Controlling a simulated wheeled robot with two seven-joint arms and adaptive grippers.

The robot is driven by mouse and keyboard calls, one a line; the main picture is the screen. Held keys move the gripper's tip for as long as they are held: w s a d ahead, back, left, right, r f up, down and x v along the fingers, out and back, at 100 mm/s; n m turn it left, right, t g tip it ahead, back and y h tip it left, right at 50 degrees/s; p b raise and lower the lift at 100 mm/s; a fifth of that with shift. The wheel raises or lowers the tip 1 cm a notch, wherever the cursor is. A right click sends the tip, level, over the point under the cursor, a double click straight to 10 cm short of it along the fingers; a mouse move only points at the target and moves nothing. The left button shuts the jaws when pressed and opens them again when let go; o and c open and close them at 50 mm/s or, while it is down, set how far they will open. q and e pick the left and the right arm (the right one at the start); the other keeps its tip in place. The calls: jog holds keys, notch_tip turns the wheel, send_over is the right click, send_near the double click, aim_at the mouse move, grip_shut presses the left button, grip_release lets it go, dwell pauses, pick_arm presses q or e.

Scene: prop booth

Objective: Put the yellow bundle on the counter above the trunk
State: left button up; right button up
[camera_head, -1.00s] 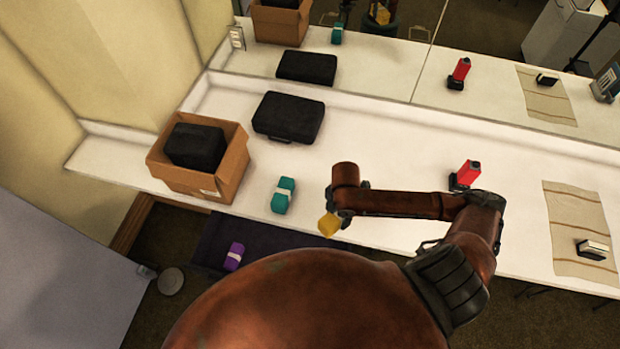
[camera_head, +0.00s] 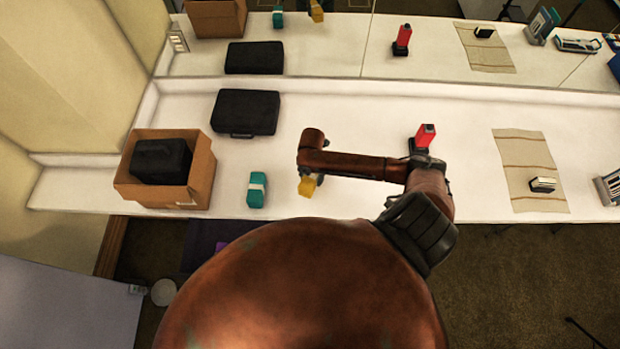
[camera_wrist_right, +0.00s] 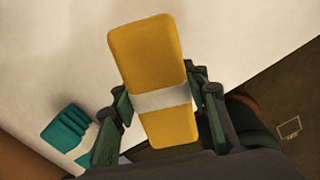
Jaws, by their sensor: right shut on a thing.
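The yellow bundle (camera_head: 307,186), a block with a pale band, is held in my right gripper (camera_head: 312,176) over the front part of the white counter (camera_head: 340,108). In the right wrist view the fingers of my right gripper (camera_wrist_right: 158,98) are shut on the sides of the yellow bundle (camera_wrist_right: 150,60) around its band. A dark surface, apparently the trunk (camera_head: 203,238), lies below the counter's front edge and is partly hidden by my body. A purple bundle (camera_head: 222,246) barely shows on it. My left gripper is out of view.
A teal bundle (camera_head: 257,190) lies on the counter left of the yellow one. A cardboard box (camera_head: 201,172) with a black case, another black case (camera_head: 247,112), a red device (camera_head: 425,135) and a striped cloth (camera_head: 530,165) are on the counter. A mirror backs it.

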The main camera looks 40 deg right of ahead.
jog(key=w+f, duration=0.1)
jog(key=w+d+f, duration=0.1)
jog(key=shift+d+f, duration=0.1)
jog(key=shift+f, duration=1.7)
jog(key=shift+f, duration=0.1)
jog(key=o, duration=1.3)
notch_tip(320, 180, up, 12)
jog(key=shift+r, duration=0.1)
